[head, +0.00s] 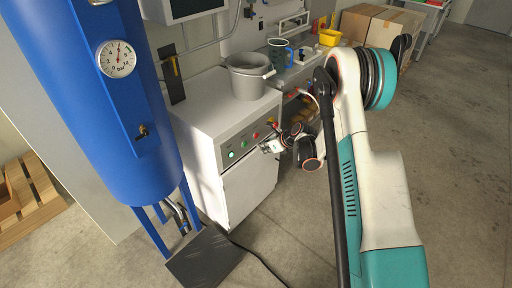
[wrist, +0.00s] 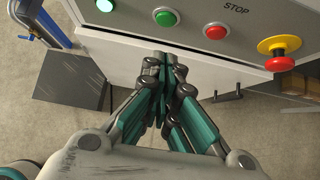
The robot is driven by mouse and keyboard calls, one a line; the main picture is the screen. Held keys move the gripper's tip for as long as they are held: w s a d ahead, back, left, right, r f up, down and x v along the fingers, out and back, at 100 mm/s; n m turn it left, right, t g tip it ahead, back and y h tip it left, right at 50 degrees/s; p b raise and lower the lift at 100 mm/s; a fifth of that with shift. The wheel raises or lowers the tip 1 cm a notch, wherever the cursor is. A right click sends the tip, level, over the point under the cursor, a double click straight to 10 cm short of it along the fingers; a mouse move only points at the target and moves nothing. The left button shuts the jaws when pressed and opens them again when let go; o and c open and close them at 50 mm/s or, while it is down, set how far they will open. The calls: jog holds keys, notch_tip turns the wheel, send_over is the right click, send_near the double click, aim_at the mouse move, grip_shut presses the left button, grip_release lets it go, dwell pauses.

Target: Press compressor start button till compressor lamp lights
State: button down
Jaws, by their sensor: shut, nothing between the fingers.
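The white cabinet's grey control panel shows in both views. A pale green lamp (head: 231,154) glows bright at its left end; it also shows in the wrist view (wrist: 105,5). The green button (wrist: 166,17) is right of the lamp, also in the head view (head: 244,144). A red button (wrist: 215,30) by the word STOP comes after it. My gripper (wrist: 164,58) is shut and empty. Its tips are below the green button in the wrist view, and the button face is uncovered. In the head view my gripper (head: 266,148) is in front of the panel.
A red mushroom button with yellow collar (wrist: 279,50) is at the panel's right. A grey bucket (head: 249,76) stands on the cabinet. A blue tank (head: 100,110) with a gauge (head: 117,58) stands to the left. A dark plate (head: 204,258) and cable are on the floor.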

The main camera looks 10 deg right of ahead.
jog(key=shift+p+v, duration=0.55)
jog(key=shift+v, duration=1.8)
